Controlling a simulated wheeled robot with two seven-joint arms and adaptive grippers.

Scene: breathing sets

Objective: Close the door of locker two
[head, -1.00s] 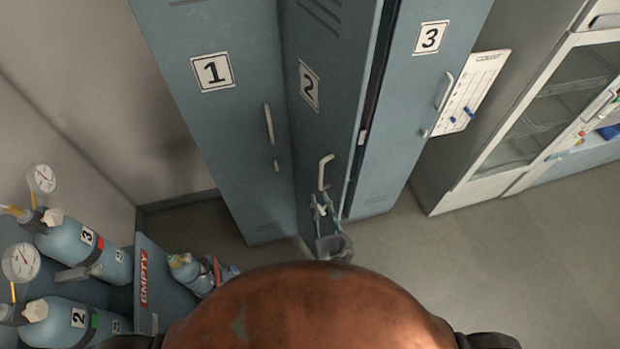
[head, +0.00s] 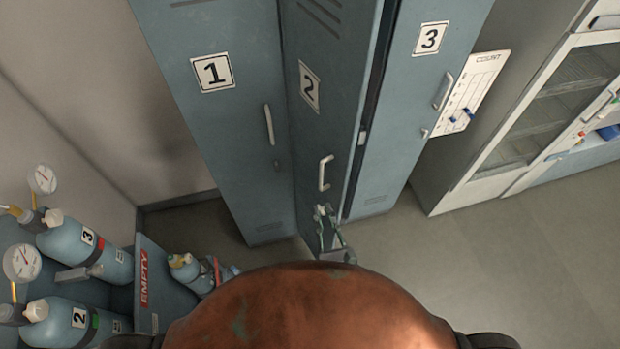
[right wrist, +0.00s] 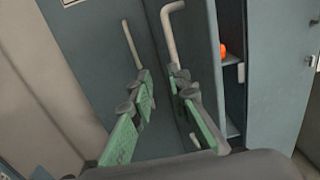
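The locker two door (head: 322,110) is blue-grey with a "2" label. It stands ajar at an angle, with a dark gap between its right edge and the locker three door (head: 425,75). Its pale handle (head: 325,173) is near the free edge and also shows in the right wrist view (right wrist: 168,28). My right gripper (head: 328,212) is just below that handle. In the right wrist view my right gripper (right wrist: 159,82) has its green-padded fingers apart, with nothing between them. I cannot tell whether it touches the door. My left gripper is not in view.
The locker one door (head: 220,110) looks shut on the left. An orange object (right wrist: 223,52) sits inside locker two. A glass cabinet (head: 540,120) is at right. Floor (head: 470,260) at right is clear.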

